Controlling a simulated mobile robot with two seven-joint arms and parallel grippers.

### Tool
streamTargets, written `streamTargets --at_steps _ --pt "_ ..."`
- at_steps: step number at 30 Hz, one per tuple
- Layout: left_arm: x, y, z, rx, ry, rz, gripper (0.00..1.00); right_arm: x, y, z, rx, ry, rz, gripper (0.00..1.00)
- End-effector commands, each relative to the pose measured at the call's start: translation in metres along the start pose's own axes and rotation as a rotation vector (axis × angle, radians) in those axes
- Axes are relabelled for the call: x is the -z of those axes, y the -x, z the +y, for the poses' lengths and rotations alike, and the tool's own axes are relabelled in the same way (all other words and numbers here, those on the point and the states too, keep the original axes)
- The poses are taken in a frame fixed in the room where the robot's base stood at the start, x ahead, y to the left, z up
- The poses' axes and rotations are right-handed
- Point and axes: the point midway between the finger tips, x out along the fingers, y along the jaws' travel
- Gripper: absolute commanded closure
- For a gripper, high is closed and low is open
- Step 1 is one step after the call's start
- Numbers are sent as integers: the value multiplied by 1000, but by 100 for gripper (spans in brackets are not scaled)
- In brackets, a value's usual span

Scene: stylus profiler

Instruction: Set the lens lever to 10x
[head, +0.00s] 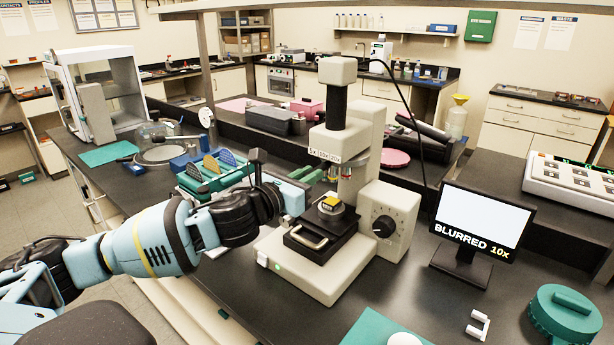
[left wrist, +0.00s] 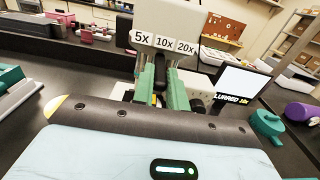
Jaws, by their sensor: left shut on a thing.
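The profiler (head: 337,122) is a beige instrument with a black column and a row of 5x, 10x and 20x labels on its head. In the left wrist view the labels (left wrist: 165,43) are large, and a dark lens lever (left wrist: 159,72) hangs just below the 10x label. My left gripper (left wrist: 161,92) is shut on this lever, with a green finger on each side. In the head view my left gripper (head: 312,175) reaches the profiler's front from the left; the lever is not clear there. The monitor (head: 482,222) reads "BLURRED 10x". My right gripper is not in view.
A dark stage with a small yellow-topped sample (head: 331,204) sits below the lenses. A focus knob (head: 383,226) is on the profiler's right side. A green rack (head: 214,172) stands left of the profiler. A round green container (head: 566,312) is at the front right.

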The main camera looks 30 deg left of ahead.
Motion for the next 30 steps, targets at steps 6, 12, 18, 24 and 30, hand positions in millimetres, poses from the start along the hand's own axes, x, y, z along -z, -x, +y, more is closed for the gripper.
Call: streamTargets --at_steps 6,12,18,24,30 --pt "-1 0 0 0 0 -3 64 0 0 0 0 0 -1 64" --pt "-1 0 0 0 0 -2 64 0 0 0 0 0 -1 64" --pt "1 7 0 0 -2 1 64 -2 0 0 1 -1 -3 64" --pt "2 34 1 -1 -5 4 64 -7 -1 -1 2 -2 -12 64" --pt "2 61 1 -1 -4 3 64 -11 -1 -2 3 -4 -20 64"
